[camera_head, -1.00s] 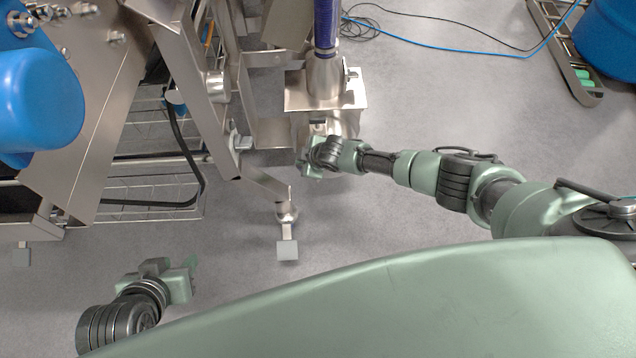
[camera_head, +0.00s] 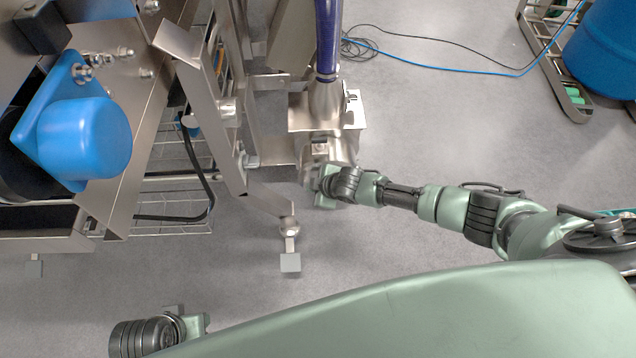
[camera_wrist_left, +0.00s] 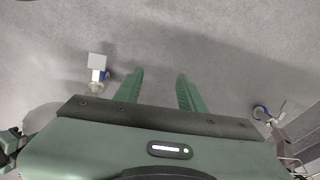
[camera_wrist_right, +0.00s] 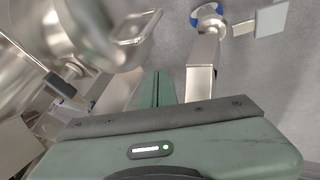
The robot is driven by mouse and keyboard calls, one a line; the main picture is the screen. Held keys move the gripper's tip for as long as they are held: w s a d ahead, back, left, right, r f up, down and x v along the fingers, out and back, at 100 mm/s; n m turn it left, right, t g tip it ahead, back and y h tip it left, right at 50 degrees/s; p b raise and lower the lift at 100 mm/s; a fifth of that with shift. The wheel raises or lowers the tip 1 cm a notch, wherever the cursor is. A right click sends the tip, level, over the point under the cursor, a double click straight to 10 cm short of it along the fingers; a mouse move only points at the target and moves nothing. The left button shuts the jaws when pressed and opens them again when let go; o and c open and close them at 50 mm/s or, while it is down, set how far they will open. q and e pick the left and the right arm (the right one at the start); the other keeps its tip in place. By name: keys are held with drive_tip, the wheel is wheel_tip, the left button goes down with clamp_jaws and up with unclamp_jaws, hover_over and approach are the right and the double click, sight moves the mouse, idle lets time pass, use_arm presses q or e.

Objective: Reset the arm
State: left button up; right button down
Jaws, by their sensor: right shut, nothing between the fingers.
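My right arm reaches in from the right in the head view. Its gripper (camera_head: 325,187) is beside the metal machine's post, low in front of its bracket; in the right wrist view its two fingers (camera_wrist_right: 160,88) are together with nothing between them. I cannot tell whether it touches the metal. My left gripper (camera_head: 190,325) is at the bottom left of the head view, largely hidden behind my green body. In the left wrist view its fingers (camera_wrist_left: 160,88) are well apart, with only grey floor between them.
The steel machine frame (camera_head: 205,110) with a blue motor cover (camera_head: 90,135) fills the left. A machine foot (camera_head: 290,262) stands on the floor between my arms. A blue barrel (camera_head: 605,50) and cables (camera_head: 440,65) lie at the back right. Floor right of centre is clear.

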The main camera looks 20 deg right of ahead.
use_arm(q)
wheel_tip(320, 180, down, 6)
drive_tip(key=p, duration=0.1)
use_arm(e)
drive_tip(key=shift+v, duration=1.95)
